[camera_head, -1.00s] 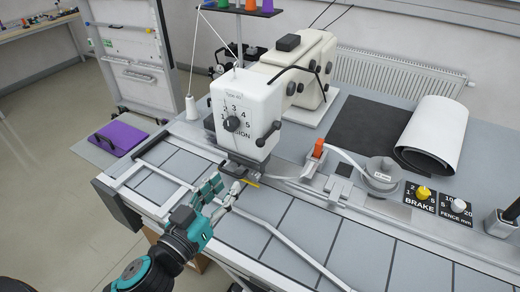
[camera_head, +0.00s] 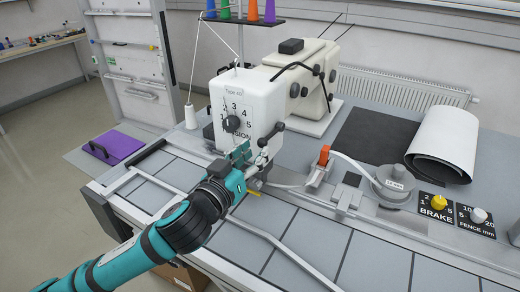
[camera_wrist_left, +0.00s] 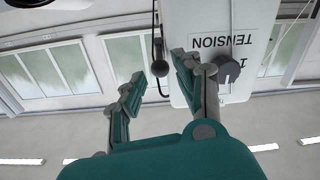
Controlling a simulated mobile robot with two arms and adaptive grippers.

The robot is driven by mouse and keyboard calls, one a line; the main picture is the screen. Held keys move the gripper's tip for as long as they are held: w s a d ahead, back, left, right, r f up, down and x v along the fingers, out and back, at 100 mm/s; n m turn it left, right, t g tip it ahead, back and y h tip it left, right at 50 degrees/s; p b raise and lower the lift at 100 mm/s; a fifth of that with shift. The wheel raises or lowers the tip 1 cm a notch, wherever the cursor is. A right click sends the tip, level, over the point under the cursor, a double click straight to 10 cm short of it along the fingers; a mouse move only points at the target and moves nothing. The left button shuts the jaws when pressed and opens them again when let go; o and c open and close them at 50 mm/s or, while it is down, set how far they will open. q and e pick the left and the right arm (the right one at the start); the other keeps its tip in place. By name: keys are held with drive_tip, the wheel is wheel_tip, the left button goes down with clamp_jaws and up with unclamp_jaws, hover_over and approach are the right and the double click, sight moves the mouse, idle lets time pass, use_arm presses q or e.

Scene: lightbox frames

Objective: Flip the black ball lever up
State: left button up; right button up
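The black ball lever (camera_head: 278,126) is on the right side of the white sewing machine head (camera_head: 238,103), with a dark rod slanting down-left. My left gripper (camera_head: 252,156) is in front of the lower part of the head, just below the lever. In the left wrist view, which is upside down, the two fingers of the gripper (camera_wrist_left: 160,72) are apart. The dark ball and rod (camera_wrist_left: 158,67) appear in the gap between them, beside the TENSION panel. I cannot tell whether a finger touches the lever. My right gripper is not in view.
The tension knob (camera_head: 232,123) is on the front of the head, close to the gripper. A metal guide with an orange clip (camera_head: 324,155) and a round grey weight (camera_head: 395,181) are to the right. Brake (camera_head: 438,202) and fence (camera_head: 478,215) knobs lie farther right.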

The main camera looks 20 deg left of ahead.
sight(260, 147)
use_arm(q)
drive_tip(key=shift+w+d+p, duration=0.15)
drive_tip(key=shift+w, duration=0.7)
drive_tip(key=shift+w+d+p, duration=0.15)
drive_tip(key=shift+w, duration=0.7)
clamp_jaws()
